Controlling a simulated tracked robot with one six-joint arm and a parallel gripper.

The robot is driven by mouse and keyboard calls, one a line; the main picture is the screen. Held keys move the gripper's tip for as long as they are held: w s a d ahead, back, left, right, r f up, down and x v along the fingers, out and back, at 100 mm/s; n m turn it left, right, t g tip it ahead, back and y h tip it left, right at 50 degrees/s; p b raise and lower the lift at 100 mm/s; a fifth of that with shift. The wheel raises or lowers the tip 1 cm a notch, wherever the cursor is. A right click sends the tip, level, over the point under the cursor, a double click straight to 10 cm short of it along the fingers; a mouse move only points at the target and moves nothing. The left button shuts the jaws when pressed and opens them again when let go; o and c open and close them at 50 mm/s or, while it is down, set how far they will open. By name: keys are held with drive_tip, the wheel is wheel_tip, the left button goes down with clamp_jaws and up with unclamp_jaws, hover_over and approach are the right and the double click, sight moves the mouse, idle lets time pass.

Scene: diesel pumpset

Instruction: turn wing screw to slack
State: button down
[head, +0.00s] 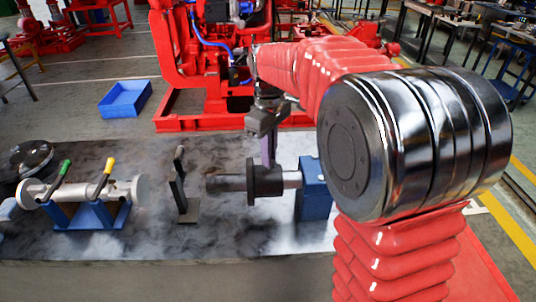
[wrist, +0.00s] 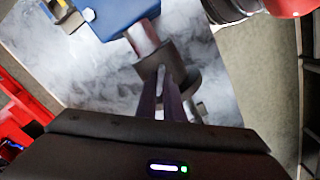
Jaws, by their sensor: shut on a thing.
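A dark round collar (head: 265,188) sits on a level shaft, with a pale shaft length (head: 292,180) on its right and a dark cylinder (head: 226,184) on its left. My gripper (head: 267,160) points down onto the top of the collar, its jaws close together. In the wrist view my two fingers (wrist: 164,90) reach the collar (wrist: 150,67) and are shut on a small piece at it, taken as the wing screw. The fingers hide most of the screw, so its angle cannot be told.
A blue block (head: 314,192) carries the shaft's right end. Left on the bench (head: 150,236) stand a dark upright bracket (head: 179,185) and a blue stand (head: 95,214) with green and yellow handled levers. A red pumpset (head: 205,70) and a blue bin (head: 125,98) are behind.

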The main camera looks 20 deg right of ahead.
drive_tip(key=n, duration=0.4)
drive_tip(key=shift+w+r+n, duration=0.15)
drive_tip(key=shift+n, duration=0.25)
drive_tip(key=c, duration=1.9)
unclamp_jaws()
drive_tip(key=shift+o, duration=0.2)
wheel_tip(320, 180, up, 14)
drive_tip(key=shift+f, duration=0.25)
